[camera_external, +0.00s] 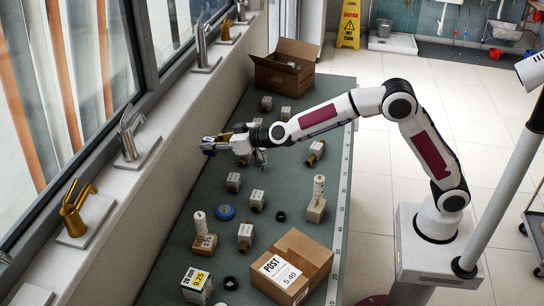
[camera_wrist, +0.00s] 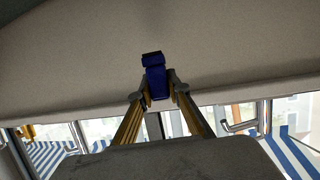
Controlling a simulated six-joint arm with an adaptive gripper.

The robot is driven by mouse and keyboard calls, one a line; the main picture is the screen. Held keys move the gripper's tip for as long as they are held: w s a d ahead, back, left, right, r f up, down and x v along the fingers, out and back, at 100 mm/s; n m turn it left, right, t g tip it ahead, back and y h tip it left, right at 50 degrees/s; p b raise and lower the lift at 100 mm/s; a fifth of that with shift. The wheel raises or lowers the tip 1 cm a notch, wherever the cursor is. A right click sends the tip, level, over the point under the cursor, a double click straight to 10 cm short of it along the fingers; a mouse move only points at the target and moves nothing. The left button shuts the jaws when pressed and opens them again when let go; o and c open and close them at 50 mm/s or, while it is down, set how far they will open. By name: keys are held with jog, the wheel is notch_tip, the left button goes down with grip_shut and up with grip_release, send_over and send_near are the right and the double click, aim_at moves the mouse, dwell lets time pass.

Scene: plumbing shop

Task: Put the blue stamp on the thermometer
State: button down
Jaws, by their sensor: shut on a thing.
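My gripper (camera_external: 214,146) is at the left end of my outstretched arm, above the far-left part of the green table. In the wrist view, my gripper (camera_wrist: 158,92) is shut on a blue stamp (camera_wrist: 155,80) with a dark end, held between the fingertips. The stamp shows only as a small blue patch (camera_external: 208,152) in the external view. It is clear of the table. I cannot tell which object is the thermometer; several small white-and-brass items, such as one (camera_external: 245,235) near the front, stand on the table.
The green table (camera_external: 180,262) also holds an open cardboard box (camera_external: 270,76) at the back and a POST parcel (camera_external: 304,266) at the front. A blue disc (camera_external: 225,212) lies mid-table. The window sill (camera_external: 158,165) with taps runs along the left, close to my gripper.

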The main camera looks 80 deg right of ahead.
aim_at(208, 153)
jog(key=shift+s+a+f+n+y, duration=0.1)
jog(key=shift+a+f+n+y, duration=0.4)
jog(key=shift+a+y, duration=0.2)
jog(key=shift+a+f+n+y, duration=0.45)
jog(key=shift+a+n+y, duration=0.05)
jog(key=shift+a+y, duration=0.15)
jog(key=s+a+f+n+y, duration=0.2)
jog(key=s+f+n+y, duration=0.1)
jog(key=f, duration=0.5)
jog(key=shift+s+f+n+g+y, duration=0.2)
jog(key=shift+s+n+g+y, duration=0.2)
jog(key=shift+s+y, duration=0.3)
jog(key=shift+a, duration=0.1)
jog(key=shift+f, duration=3.15)
jog(key=shift+f, duration=1.85)
